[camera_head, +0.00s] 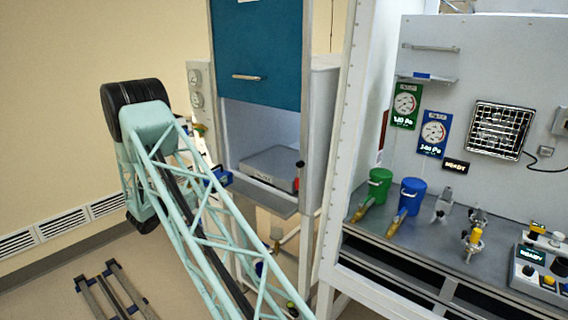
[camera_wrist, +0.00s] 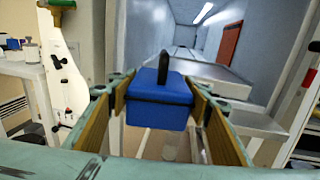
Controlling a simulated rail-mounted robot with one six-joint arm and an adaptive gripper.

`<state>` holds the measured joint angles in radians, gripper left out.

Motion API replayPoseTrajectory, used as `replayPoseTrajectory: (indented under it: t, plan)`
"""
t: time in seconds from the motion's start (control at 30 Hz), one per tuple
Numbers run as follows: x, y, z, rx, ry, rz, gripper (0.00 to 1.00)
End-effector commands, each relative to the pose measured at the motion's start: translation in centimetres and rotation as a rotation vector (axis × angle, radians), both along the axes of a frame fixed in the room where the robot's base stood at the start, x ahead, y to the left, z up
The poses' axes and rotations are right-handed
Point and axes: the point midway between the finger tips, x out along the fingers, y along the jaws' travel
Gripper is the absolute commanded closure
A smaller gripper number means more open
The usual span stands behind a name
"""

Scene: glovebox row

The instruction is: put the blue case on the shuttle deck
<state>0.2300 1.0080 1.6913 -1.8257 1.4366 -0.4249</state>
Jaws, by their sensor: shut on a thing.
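The blue case (camera_wrist: 160,108), with a dark handle on top, is upright between the fingers of my gripper (camera_wrist: 160,98) in the wrist view. My gripper is shut on its sides. In the head view a bit of the case (camera_head: 222,177) shows past my arm, just left of the hatch opening; my arm hides most of my gripper there. The shuttle deck, a grey flat platform (camera_head: 272,165), lies inside the open hatch. It also shows in the wrist view (camera_wrist: 205,72), beyond the case. The case is held in the air, apart from the deck.
A raised teal hatch door (camera_head: 255,55) hangs above the opening. A grey ledge (camera_head: 258,193) juts out in front. A white frame post (camera_head: 345,130) stands to the right. Green (camera_head: 380,184) and blue (camera_head: 412,190) canisters stand on the bench at right.

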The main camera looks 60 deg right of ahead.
Motion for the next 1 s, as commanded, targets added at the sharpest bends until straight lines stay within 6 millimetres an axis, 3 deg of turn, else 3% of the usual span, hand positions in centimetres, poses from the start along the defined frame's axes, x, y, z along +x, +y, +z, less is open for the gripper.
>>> replayPoseTrajectory:
  t: [0.3, 0.5, 0.7, 1.0]
  plan:
    - [-2.7, -9.3, 4.2, -0.009, -0.003, -0.089, 0.75]
    - [-4.3, -13.6, 6.1, -0.013, 0.0, -0.129, 0.75]
    - [-5.1, -15.6, 7.0, -0.015, 0.001, -0.148, 0.75]
    - [-5.3, -15.9, 7.2, -0.015, 0.002, -0.15, 0.75]
